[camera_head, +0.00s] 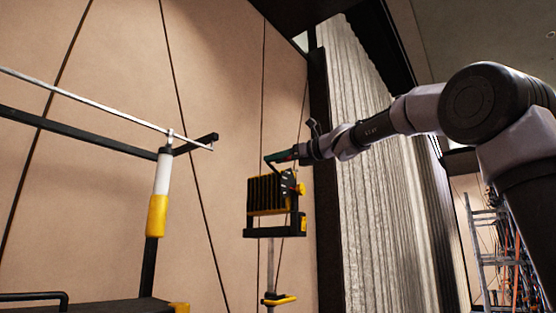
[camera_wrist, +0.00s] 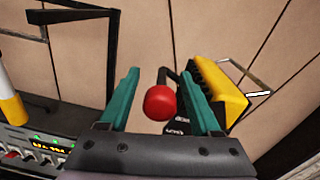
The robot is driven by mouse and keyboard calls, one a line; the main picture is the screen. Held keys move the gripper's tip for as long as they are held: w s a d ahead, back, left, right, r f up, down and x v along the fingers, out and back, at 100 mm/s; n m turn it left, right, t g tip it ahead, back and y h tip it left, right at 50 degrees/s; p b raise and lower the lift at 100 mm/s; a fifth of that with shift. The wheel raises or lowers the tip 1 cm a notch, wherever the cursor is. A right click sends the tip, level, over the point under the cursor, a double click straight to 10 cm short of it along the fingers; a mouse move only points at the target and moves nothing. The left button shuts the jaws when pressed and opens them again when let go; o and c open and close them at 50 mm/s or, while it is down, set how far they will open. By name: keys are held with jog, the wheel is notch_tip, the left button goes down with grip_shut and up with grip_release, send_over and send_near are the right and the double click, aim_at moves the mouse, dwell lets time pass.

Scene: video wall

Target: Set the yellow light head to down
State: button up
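The yellow light head (camera_head: 268,195), with black fins, sits in a black bracket (camera_head: 275,231) on a thin stand. Its finned face points to the left and looks roughly upright. In the wrist view the light head (camera_wrist: 222,90) is just right of my right finger. My gripper (camera_head: 284,156) is at the top of the light head, by a dark bar. In the wrist view my gripper (camera_wrist: 159,74) has its two teal fingers apart. A red ball knob (camera_wrist: 160,102) on a dark rod shows between them, with gaps at both sides. Contact at the fingertips cannot be told.
A black rail frame with a white and yellow post (camera_head: 158,205) stands left of the light. A panel with knobs (camera_wrist: 35,150) shows at lower left in the wrist view. A pleated grey curtain (camera_head: 380,220) and a ladder (camera_head: 490,250) are at right. Beige wall panels are behind.

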grip_shut()
dwell(1.2)
